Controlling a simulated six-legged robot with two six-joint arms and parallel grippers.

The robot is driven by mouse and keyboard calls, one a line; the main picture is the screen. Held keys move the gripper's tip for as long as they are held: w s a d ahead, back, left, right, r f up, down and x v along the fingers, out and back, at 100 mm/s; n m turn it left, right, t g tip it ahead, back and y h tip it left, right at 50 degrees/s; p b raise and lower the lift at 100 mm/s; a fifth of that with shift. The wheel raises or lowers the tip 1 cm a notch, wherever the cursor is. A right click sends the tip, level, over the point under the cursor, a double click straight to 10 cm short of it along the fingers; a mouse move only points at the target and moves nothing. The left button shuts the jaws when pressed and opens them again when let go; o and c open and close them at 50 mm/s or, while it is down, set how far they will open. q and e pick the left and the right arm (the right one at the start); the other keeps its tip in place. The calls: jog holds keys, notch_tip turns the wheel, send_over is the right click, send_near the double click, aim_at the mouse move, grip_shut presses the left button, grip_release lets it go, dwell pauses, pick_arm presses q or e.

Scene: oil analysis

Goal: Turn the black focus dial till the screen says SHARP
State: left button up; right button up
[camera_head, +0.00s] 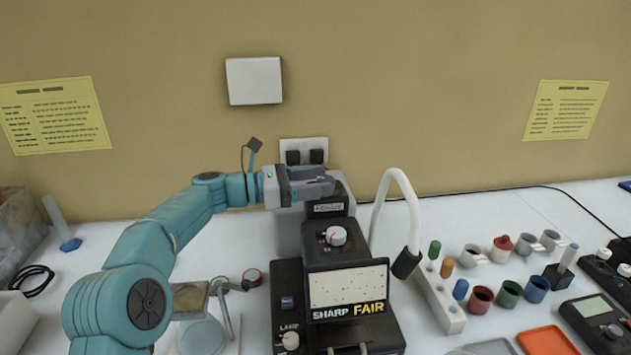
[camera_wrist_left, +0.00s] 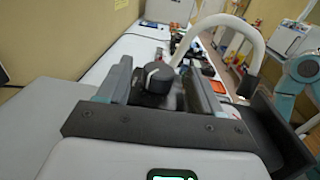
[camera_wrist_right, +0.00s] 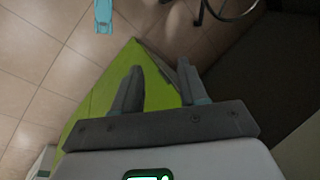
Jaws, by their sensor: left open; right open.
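My left gripper (camera_head: 322,184) is at the top of the instrument, above a small label plate. In the left wrist view a black dial (camera_wrist_left: 158,77) with a white mark sits between the open fingers of my left gripper (camera_wrist_left: 160,88); I cannot tell if they touch it. In the head view the gripper hides this dial. My right gripper (camera_wrist_right: 157,82) is open and empty, over the floor and a green surface.
A white knob (camera_head: 335,236) with a red mark sits above the screen, and a lamp knob (camera_head: 289,340) at lower left. A white curved lamp neck (camera_head: 400,190) rises close on the right. Several small cups and a vial rack (camera_head: 440,300) stand further right.

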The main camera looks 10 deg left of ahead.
pick_arm(q)
jog(key=b+v, duration=0.1)
jog(key=v, duration=1.5)
jog(key=shift+s+f, duration=0.1)
jog(key=shift+s, duration=0.05)
